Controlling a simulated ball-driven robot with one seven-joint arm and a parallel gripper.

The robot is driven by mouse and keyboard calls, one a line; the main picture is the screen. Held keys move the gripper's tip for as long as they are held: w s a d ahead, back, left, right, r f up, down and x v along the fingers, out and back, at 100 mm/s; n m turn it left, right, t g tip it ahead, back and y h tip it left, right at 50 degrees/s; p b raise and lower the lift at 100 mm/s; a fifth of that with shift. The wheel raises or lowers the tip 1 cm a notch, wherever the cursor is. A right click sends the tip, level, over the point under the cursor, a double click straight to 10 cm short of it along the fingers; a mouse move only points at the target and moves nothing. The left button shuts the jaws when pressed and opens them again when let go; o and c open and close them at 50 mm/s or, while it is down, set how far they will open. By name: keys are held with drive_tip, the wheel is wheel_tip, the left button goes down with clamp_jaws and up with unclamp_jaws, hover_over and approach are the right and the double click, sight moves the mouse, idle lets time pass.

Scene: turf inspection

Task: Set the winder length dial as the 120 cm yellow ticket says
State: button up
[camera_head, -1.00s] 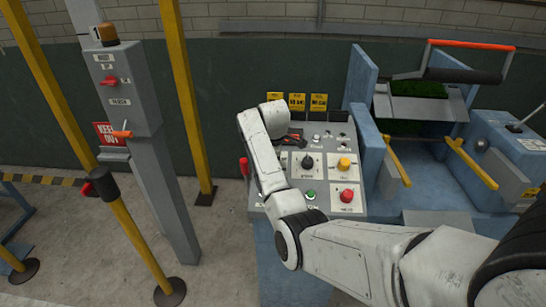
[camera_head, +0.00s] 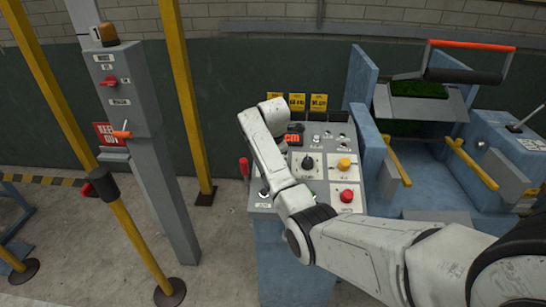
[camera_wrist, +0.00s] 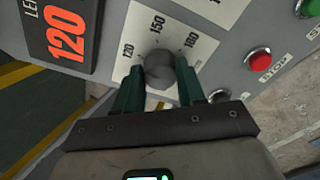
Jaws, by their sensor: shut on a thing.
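The length dial (camera_wrist: 158,68) is a dark round knob on a white plate marked 120, 150 and 180 in the wrist view. My gripper (camera_wrist: 160,84) is shut on it, with a green finger on each side. The knob's pointer cannot be made out. A black length display (camera_wrist: 68,38) beside it shows 120 in red-orange digits; its CM end shows in the head view (camera_head: 294,139). Several yellow tickets (camera_head: 297,102) stand along the back of the panel, too small to read surely. My arm hides the dial and gripper in the head view.
Yellow posts (camera_head: 188,95) stand left; blue machine walls (camera_head: 361,75) rise right.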

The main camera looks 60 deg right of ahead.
drive_tip(key=shift+w+r, duration=0.1)
idle(0.3)
drive_tip(key=o, duration=1.1)
drive_tip(key=shift+c, duration=0.2)
drive_tip(key=b+v, duration=0.2)
drive_tip(key=v, duration=0.8)
drive_tip(key=shift+r, duration=0.35)
drive_tip(key=shift+a+f, duration=0.1)
drive_tip(key=shift+a, duration=0.05)
